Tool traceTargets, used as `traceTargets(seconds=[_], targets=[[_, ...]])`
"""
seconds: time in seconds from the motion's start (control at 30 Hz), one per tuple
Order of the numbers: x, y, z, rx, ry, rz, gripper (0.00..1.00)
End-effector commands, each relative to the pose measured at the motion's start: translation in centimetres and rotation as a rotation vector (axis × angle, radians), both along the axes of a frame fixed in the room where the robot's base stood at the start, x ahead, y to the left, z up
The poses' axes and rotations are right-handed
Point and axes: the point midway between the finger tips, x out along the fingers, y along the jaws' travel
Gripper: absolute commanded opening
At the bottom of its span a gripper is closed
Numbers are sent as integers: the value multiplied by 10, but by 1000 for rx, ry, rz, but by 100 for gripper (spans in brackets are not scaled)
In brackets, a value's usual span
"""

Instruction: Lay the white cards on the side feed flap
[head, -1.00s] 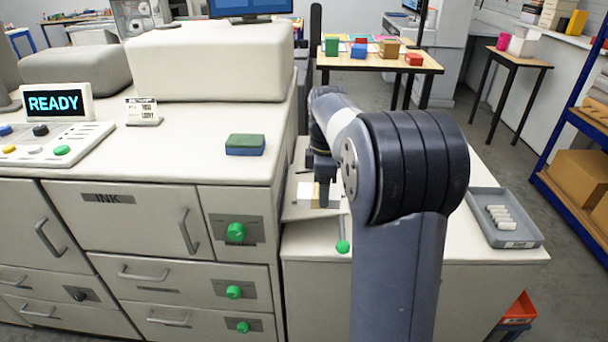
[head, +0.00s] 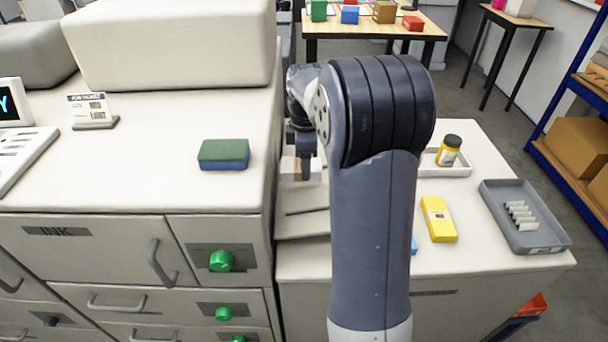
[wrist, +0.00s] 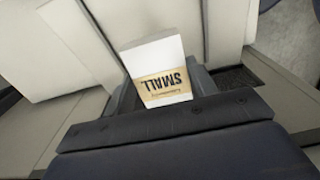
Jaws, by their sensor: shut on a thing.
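The white cards (wrist: 157,55) are a small white stack with a tan band reading "SMALL", seen in the wrist view between my gripper's jaws (wrist: 162,88). In the head view the cards (head: 288,166) show as a pale block at my gripper (head: 305,172), which is shut on them. The side feed flap (head: 300,226) is a pale panel at the press's right side, just below and nearer than the cards. The cards look held above its far part; any contact is unclear. My arm hides the flap's right part.
A green-and-blue block (head: 223,154) lies on the press top. On the right counter are a yellow box (head: 438,219), a dark-capped bottle (head: 449,151) in a white tray, and a grey tray (head: 525,240) holding several small white pieces. My arm hides the counter's middle.

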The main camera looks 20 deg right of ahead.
Motion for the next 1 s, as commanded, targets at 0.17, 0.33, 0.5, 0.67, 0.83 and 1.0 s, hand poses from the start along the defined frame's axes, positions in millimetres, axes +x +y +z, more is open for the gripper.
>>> traceTargets(seconds=[0.17, 0.33, 0.5, 0.67, 0.83, 1.0], targets=[[0, 0, -15, 0, 0, 0, 24], [0, 0, -37, 0, 3, 0, 24], [0, 0, -49, -1, -2, 0, 24], [0, 0, -48, -1, -2, 0, 24], [0, 0, -54, 0, -1, 0, 24], [0, 0, -53, 0, -1, 0, 65]])
